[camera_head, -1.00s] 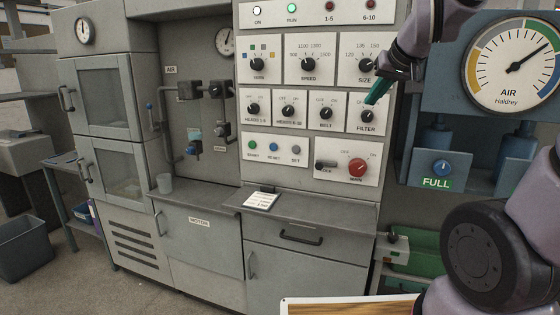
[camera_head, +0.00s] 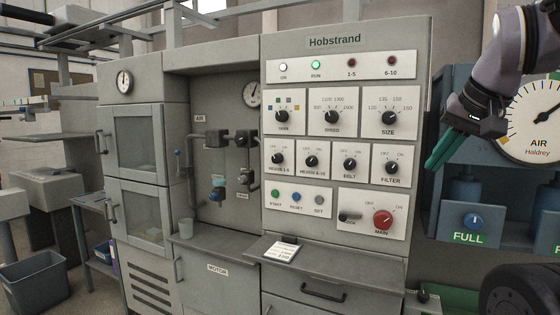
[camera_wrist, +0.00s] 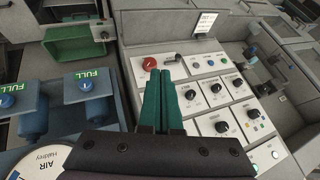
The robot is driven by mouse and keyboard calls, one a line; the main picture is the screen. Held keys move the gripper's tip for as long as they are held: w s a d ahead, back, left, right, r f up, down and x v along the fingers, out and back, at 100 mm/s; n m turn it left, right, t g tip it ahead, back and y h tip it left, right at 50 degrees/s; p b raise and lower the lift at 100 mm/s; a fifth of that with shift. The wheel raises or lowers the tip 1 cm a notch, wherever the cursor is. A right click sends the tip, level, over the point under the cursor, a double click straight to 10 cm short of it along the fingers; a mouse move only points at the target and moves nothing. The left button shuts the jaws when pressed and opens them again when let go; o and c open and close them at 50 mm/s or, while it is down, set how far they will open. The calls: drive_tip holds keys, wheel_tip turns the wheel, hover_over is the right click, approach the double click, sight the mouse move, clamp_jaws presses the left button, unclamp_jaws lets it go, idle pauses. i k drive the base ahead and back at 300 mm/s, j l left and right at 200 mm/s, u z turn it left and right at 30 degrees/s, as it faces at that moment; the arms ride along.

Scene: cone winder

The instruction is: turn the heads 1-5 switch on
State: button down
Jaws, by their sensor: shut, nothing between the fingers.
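The heads 1-5 switch (camera_head: 277,159) is a small black knob on a white plate, at the left end of the middle knob row on the panel. Its exact pointer angle is too small to tell. The 1-5 lamp (camera_head: 351,62) above is dark red and looks unlit. My gripper (camera_head: 432,164) has green fingers, shut and empty, to the right of the panel and well apart from the switch. In the wrist view the shut fingers (camera_wrist: 162,82) point toward the panel, which appears turned around, with the red main knob (camera_wrist: 150,64) just beyond the tips.
The filter knob (camera_head: 391,167) and the main knob (camera_head: 383,219) are the panel controls closest to my gripper. The blue air unit with its gauge (camera_head: 535,120) stands close on the right. A ledge with a paper card (camera_head: 282,251) juts out below the panel.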

sight(278, 159)
drive_tip(key=i+j, duration=0.25)
drive_tip(key=i, duration=0.15)
drive_tip(key=i+j, duration=0.3)
drive_tip(key=i, duration=0.1)
